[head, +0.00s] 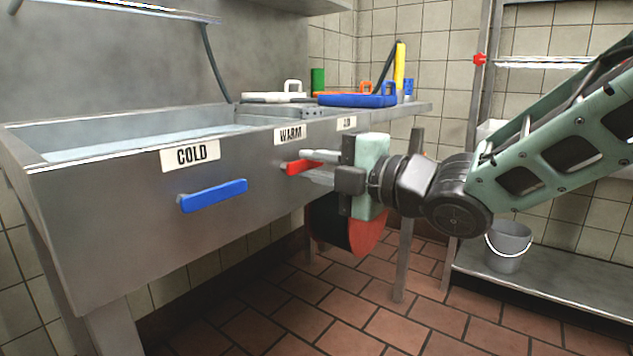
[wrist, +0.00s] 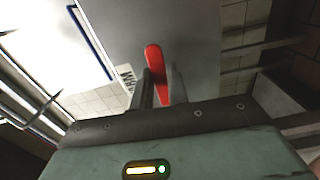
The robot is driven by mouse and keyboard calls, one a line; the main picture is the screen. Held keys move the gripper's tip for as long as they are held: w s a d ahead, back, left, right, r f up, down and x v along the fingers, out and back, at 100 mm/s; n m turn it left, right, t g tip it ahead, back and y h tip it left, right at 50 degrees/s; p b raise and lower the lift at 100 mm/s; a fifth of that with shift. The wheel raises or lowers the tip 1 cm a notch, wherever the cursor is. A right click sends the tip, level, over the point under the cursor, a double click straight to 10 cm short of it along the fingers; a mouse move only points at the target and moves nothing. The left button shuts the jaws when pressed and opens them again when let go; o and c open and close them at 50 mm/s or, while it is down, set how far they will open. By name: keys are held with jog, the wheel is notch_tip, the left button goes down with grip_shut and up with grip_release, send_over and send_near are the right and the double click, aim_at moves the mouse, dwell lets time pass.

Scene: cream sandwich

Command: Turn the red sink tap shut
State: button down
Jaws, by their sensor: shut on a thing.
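The red tap handle (head: 302,167) sticks out from the steel sink front below the WARM label (head: 290,134). It lies nearly level, tilted slightly, in the head view. My gripper (head: 318,168) is at the handle and shut on it, with its fingers covering the handle's right part. In the wrist view the red handle (wrist: 155,72) shows between the two fingers (wrist: 163,90), its rounded end standing beyond them. The tap's pivot is hidden.
A blue handle (head: 212,196) sits to the left under the COLD label (head: 191,155). The sink basin (head: 100,152) holds water. Coloured boards (head: 358,100) lie on the sink's back right. A grey bucket (head: 509,246) stands on a low shelf at right. A dark and red round object (head: 362,238) shows below my gripper.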

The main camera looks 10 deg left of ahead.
jog(key=shift+n, duration=0.4)
jog(key=c, duration=1.4)
grip_release()
jog(key=shift+o, duration=0.2)
jog(key=shift+r, duration=0.1)
jog(key=p+v, duration=0.3)
jog(key=v, duration=1.4)
jog(key=shift+d+p, duration=0.2)
jog(key=shift+p, duration=0.1)
jog(key=shift+s, duration=0.15)
